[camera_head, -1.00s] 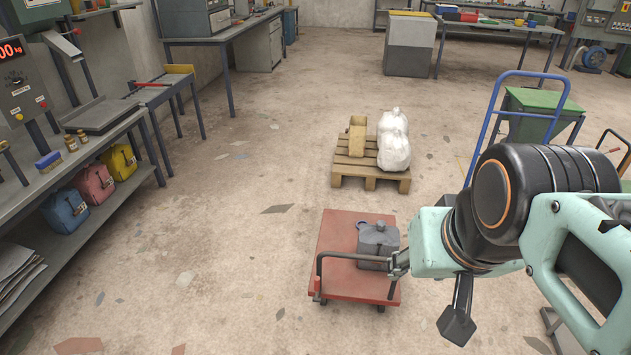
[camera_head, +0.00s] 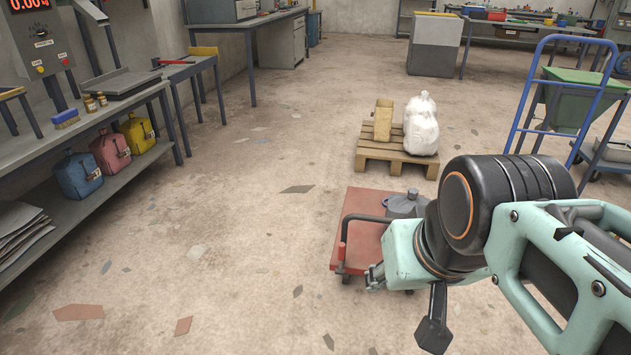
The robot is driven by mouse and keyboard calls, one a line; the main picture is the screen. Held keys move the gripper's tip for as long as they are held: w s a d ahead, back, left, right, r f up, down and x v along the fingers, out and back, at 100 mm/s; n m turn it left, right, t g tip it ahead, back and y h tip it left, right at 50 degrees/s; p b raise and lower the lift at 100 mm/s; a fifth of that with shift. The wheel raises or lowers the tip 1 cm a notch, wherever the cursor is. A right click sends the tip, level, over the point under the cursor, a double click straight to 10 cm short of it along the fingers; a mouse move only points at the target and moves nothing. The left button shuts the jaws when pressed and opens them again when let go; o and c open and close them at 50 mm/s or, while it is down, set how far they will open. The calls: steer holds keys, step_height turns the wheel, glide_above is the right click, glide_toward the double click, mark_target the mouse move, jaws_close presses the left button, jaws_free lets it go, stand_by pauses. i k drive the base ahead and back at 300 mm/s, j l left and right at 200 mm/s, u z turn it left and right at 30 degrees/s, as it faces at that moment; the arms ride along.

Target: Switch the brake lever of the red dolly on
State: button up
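The red dolly (camera_head: 357,212) stands on the floor at the centre right, with its dark push handle (camera_head: 347,238) at the near side. A grey lidded container (camera_head: 402,204) sits on its deck, partly hidden by my arm. A small red piece shows at the handle's left end; I cannot tell whether it is the brake lever, nor its position. My gripper (camera_head: 374,278) overlaps the dolly's near right part in the picture. Its fingers are small and seen from behind, so their opening and any contact are unclear.
A wooden pallet (camera_head: 394,155) with a tan box and white sacks stands behind the dolly. A blue hand truck (camera_head: 565,92) and green bin stand at the right. The floor left of the dolly is clear.

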mark_target(341, 246)
steer(key=i, duration=0.55)
steer(key=k+l+u, duration=0.25)
steer(key=l, duration=0.25)
steer(key=k+l+u, duration=0.25)
steer(key=i+l+z, duration=0.15)
steer(key=i, duration=0.35)
steer(key=i+l+z, duration=0.2)
steer(key=i, duration=0.3)
steer(key=k+j+z, duration=0.1)
steer(key=j+z, duration=0.15)
steer(key=j, duration=0.25)
steer(key=l+u, duration=0.2)
